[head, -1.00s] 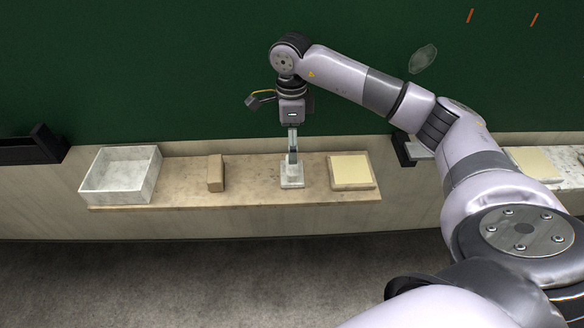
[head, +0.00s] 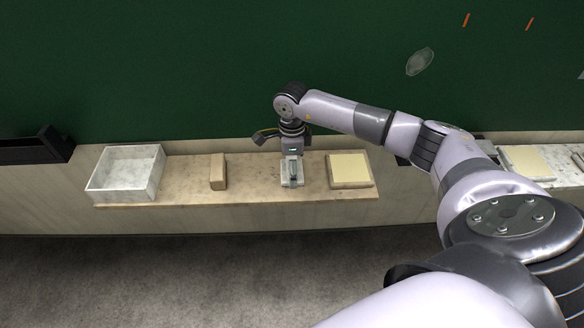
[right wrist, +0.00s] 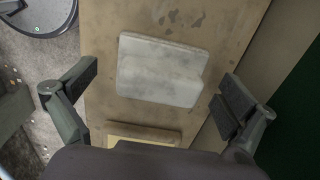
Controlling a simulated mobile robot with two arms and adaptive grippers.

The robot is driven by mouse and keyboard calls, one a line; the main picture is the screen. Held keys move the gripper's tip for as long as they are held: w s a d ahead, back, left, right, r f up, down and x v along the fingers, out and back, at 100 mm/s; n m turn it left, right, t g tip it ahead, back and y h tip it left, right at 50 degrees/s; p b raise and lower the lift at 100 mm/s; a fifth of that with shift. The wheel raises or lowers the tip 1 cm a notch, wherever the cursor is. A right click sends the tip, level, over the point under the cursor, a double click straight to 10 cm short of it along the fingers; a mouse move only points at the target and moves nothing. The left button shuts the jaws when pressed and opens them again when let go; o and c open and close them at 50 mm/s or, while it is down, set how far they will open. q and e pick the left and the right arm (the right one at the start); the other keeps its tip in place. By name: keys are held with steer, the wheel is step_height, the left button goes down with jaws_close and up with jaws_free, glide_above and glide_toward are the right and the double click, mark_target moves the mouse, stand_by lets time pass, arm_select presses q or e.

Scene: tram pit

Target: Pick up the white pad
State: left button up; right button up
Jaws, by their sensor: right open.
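The white pad (head: 289,183) lies on the stone ledge under my right gripper (head: 292,172). The gripper hides part of it in the head view. In the right wrist view the white pad (right wrist: 160,72) is a pale block with rounded corners and a raised step across it. My right gripper (right wrist: 160,88) is open there, with one finger on each side of the pad and gaps between. It points down and sits low over the pad. My left gripper is not in view.
The ledge (head: 255,190) also holds a white open box (head: 125,190) at left, a brown block (head: 218,171), and a cream-topped slab (head: 349,169) close to the right of the pad. A green wall (head: 180,70) stands behind.

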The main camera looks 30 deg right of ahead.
steer(key=shift+c, duration=0.5)
steer(key=c, duration=1.5)
